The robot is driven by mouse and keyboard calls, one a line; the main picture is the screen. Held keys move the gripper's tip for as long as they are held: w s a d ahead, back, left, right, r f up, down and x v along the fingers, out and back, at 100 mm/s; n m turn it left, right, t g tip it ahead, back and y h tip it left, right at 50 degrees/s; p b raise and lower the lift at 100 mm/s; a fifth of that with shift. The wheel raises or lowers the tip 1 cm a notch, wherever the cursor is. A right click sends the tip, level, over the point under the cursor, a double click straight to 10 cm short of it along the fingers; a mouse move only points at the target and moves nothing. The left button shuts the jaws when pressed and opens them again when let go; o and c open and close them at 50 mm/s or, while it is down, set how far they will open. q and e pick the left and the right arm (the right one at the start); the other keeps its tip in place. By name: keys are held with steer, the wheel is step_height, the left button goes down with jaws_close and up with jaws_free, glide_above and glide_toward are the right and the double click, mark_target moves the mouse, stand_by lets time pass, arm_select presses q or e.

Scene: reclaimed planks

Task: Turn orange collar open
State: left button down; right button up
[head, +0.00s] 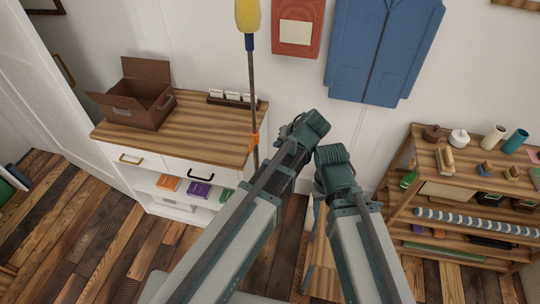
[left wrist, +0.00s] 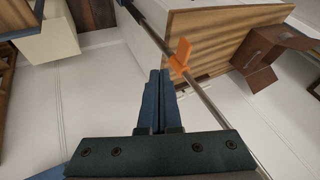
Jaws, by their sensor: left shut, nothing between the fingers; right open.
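The orange collar (head: 254,141) sits around a thin upright pole (head: 252,90) with a yellow head, in front of the cabinet's right edge. It also shows in the left wrist view (left wrist: 181,56), with a flat tab sticking out to one side. My left gripper (left wrist: 157,88) is shut and empty; its fingertips point toward the collar and look apart from it. In the head view, my left gripper (head: 287,127) is right of the pole, partly hidden by its own arm. My right gripper (head: 335,165) is further right, open, away from the collar; its fingers are hard to make out.
The cabinet (head: 185,145) holds an open brown box (head: 138,100) and a rack of small white things (head: 231,97). A red panel (head: 297,28) and a blue jacket (head: 383,50) hang on the wall. A cluttered wooden shelf (head: 405,160) stands at the right.

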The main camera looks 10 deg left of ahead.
mark_target(253, 142)
arm_select(q)
steer(key=w+a+f+b, duration=0.4)
steer(key=a+f+b, duration=0.4)
steer(key=shift+w+a, duration=0.15)
steer(key=shift+a, duration=0.05)
stand_by(0.4)
